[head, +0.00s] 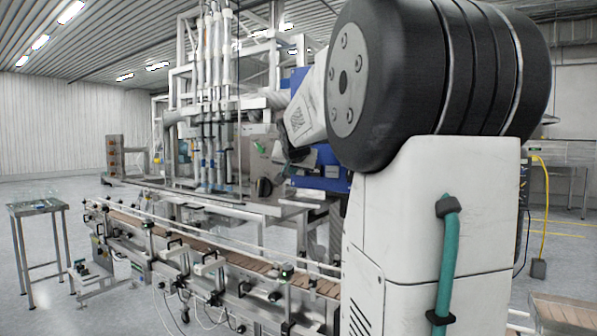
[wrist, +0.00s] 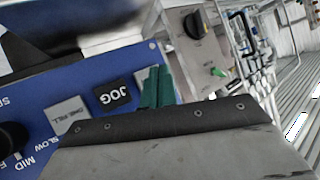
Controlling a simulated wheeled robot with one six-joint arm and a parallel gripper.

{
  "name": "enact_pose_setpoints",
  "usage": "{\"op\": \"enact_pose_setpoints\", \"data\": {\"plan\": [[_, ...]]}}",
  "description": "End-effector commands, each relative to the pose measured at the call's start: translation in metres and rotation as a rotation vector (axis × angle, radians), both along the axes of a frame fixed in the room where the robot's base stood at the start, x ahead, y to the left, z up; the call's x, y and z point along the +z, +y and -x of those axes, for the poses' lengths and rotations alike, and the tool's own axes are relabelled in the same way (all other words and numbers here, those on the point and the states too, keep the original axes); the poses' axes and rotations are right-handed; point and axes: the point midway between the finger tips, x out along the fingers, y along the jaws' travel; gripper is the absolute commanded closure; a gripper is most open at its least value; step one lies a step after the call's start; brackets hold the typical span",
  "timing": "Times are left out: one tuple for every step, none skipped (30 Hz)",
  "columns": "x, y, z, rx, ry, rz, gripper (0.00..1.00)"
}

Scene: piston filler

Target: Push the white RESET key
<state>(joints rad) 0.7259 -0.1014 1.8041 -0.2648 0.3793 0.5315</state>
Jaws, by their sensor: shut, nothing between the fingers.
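The blue control panel (wrist: 85,85) fills the left of the wrist view, tilted in the picture. It bears a black JOG key (wrist: 113,96) and a grey ONE FILL key (wrist: 68,115). A pale key (wrist: 141,77) beyond JOG is mostly hidden behind my fingers; no label on it can be read, so I cannot confirm it is RESET. My gripper (wrist: 157,74) has its green fingers shut together, empty, over that pale key's place. I cannot tell whether they touch it. In the head view the panel (head: 333,158) is partly behind my arm.
A black knob (wrist: 14,137) marked SLOW and MID sits at the panel's left. A grey box with a dark rotary switch (wrist: 194,25) and a green knob (wrist: 217,71) stands right of the panel. A conveyor (head: 225,258) runs below the machine in the head view.

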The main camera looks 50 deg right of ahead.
Motion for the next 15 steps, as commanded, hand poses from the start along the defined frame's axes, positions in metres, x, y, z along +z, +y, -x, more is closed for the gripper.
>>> {"op": "enact_pose_setpoints", "data": {"plan": [[0.0, 0.0, 0.0, 0.0, 0.0, 0.0, 1.0], [0.0, 0.0, 0.0, 0.0, 0.0, 0.0, 1.0], [0.0, 0.0, 0.0, 0.0, 0.0, 0.0, 1.0], [0.0, 0.0, 0.0, 0.0, 0.0, 0.0, 1.0], [0.0, 0.0, 0.0, 0.0, 0.0, 0.0, 1.0], [0.0, 0.002, 0.0, 0.001, 0.0, 0.0, 1.0], [0.0, 0.003, 0.0, 0.001, 0.0, 0.0, 1.0], [0.0, 0.006, 0.0, 0.002, 0.001, 0.001, 1.0], [0.0, 0.01, 0.0, 0.003, 0.001, 0.001, 1.0], [0.001, 0.013, 0.0, 0.003, 0.0, 0.001, 1.0], [0.001, 0.016, 0.0, 0.003, 0.001, 0.001, 1.0], [0.0, 0.02, 0.001, 0.003, 0.0, 0.001, 1.0], [0.0, 0.023, 0.001, 0.003, 0.0, 0.001, 1.0], [0.0, 0.026, 0.002, 0.003, 0.001, 0.001, 1.0], [0.0, 0.03, 0.002, 0.004, 0.0, 0.001, 1.0]]}}
